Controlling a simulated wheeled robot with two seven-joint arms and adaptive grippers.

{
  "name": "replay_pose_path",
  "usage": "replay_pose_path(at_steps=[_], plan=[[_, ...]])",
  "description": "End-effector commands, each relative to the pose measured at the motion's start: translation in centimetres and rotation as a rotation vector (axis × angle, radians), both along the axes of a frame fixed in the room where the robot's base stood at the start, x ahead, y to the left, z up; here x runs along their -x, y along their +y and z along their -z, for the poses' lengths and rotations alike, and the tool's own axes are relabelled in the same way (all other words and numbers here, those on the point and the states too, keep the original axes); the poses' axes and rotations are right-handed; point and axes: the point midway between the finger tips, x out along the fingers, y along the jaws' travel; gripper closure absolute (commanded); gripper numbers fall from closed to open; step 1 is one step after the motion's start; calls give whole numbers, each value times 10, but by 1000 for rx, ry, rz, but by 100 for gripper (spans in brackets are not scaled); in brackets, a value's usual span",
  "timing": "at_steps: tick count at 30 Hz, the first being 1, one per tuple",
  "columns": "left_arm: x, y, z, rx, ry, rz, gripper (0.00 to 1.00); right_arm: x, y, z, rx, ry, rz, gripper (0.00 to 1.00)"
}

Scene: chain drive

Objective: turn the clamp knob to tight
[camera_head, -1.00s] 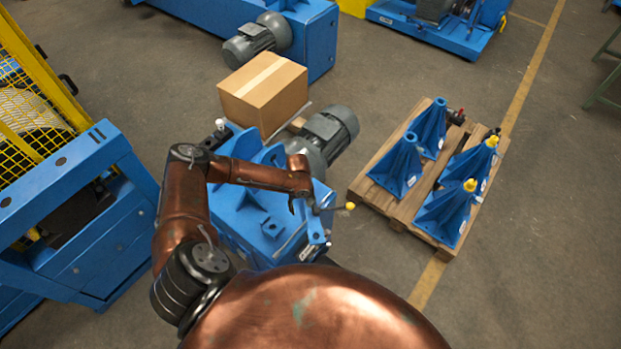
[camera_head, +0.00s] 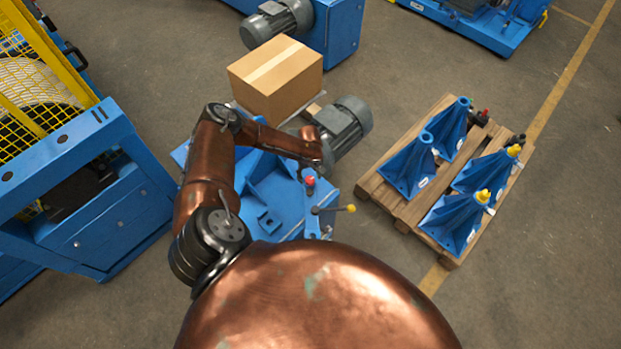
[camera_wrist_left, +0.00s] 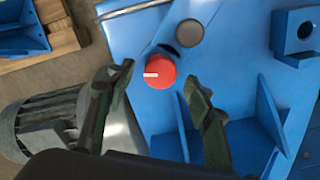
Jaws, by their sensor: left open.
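The clamp knob (camera_head: 310,181) is a small red knob on the blue machine base (camera_head: 285,208). In the left wrist view the red knob (camera_wrist_left: 161,71) is round, with a short white mark near its left side. My left gripper (camera_wrist_left: 158,84) is open and empty. Its two dark fingers stand to the left and right of the knob in that view; I see no contact. In the head view my left gripper (camera_head: 313,168) is small and mostly hidden by its own wrist, just behind the knob. My right gripper is not in view.
A grey motor (camera_head: 342,128) and a cardboard box (camera_head: 276,76) stand behind. A lever with a yellow ball (camera_head: 350,208) is just right of the knob. A pallet (camera_head: 402,212) with several blue stands is at right. A dark round cap (camera_wrist_left: 189,33) is beside the knob.

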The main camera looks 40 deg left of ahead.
Motion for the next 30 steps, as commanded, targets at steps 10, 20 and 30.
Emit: replay_pose_path(at_steps=[10, 20, 30], plan=[[0, 0, 22, 0, 0, 1, 52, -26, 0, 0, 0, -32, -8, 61], [0, 0, 22, 0, 0, 1, 63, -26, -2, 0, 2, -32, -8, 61], [0, 0, 22, 0, 0, 1, 86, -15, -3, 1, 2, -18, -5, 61]])
